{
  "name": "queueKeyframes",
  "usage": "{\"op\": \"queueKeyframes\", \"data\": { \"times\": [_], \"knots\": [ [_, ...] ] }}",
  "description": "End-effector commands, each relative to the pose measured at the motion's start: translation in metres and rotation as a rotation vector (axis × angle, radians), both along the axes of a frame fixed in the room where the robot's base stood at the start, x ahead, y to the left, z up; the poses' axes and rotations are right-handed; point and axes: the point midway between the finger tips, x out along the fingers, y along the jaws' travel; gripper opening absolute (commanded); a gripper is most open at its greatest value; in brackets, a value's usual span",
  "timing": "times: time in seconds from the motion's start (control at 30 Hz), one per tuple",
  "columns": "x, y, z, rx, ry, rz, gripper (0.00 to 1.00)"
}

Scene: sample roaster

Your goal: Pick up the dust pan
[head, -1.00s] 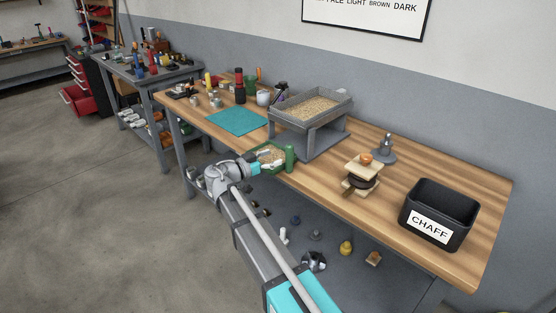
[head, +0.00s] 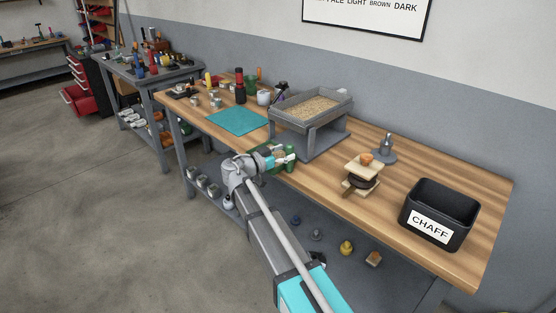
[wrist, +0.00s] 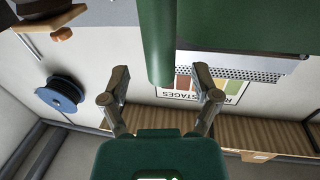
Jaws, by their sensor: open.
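The dust pan is green, at the front edge of the workbench below the sieve stand. Its upright-looking green handle (head: 290,156) shows just right of my gripper (head: 281,159) in the head view, and my gripper and wrist hide most of the pan body. In the wrist view the handle (wrist: 158,45) comes down from the top, its end between or just beyond my two open fingertips (wrist: 161,78). I cannot tell whether they touch it. The green pan body (wrist: 245,25) fills the upper right there. My gripper is open and holds nothing.
A grey stand with a tray of beans (head: 345,100) rises close behind the pan. A teal mat (head: 237,122) lies left.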

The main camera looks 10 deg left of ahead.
Motion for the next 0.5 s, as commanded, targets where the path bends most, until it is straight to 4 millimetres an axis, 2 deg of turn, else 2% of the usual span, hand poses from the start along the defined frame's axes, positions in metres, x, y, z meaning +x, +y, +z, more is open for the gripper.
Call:
{"op": "queueKeyframes", "data": {
  "times": [0.2,0.5],
  "knots": [
    [0.013,-0.015,0.0,0.0,0.0,-0.001,0.79],
    [0.015,-0.016,0.0,0.0,0.0,0.0,0.79]
  ]
}}
